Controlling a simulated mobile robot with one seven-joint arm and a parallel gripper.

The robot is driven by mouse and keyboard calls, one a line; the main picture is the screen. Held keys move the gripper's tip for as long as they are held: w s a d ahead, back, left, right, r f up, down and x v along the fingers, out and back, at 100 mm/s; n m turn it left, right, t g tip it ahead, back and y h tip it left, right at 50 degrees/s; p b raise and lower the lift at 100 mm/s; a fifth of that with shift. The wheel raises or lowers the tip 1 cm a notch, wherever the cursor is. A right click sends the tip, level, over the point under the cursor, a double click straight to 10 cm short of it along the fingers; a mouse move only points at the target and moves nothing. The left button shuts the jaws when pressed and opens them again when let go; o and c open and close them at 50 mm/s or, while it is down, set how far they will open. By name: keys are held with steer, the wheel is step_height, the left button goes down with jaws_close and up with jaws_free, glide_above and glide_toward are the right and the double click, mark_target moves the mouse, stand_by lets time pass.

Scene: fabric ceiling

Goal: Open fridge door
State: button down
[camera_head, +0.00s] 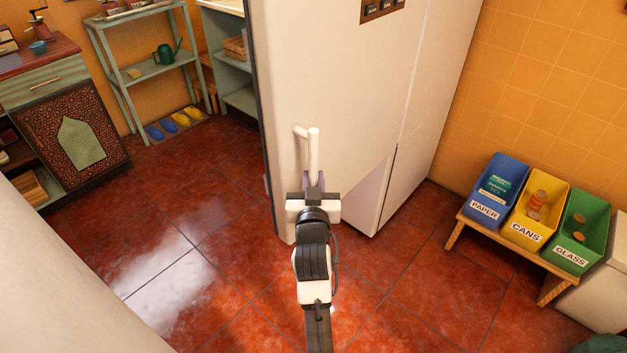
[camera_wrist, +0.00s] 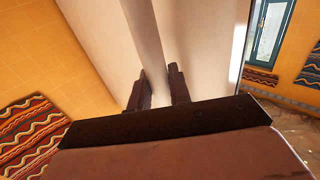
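The fridge door (camera_head: 343,90) is a tall cream-white panel in the middle of the head view. Its lower edge slants away from the fridge body (camera_head: 410,170), so it appears to stand ajar. A white upright bar handle (camera_head: 313,150) is on the door's left part. My gripper (camera_head: 314,184) is at the lower end of this handle. In the wrist view the handle (camera_wrist: 145,35) runs down between the two dark fingers of my gripper (camera_wrist: 160,95), which appear closed against its sides. The fridge's inside is not clearly visible.
Blue, yellow and green recycling bins (camera_head: 535,215) stand on a low wooden bench (camera_head: 487,238) at the right. A green shelf (camera_head: 150,70) and a patterned cabinet (camera_head: 75,140) stand at the left. The red tiled floor (camera_head: 215,235) is clear left of the door.

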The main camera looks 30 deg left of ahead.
steer(key=c, duration=1.3)
jaws_free()
steer(key=shift+c, duration=0.2)
steer(key=b+v, duration=0.2)
steer(key=v, duration=0.5)
steer(key=shift+s, duration=0.25)
steer(key=shift+d, duration=0.15)
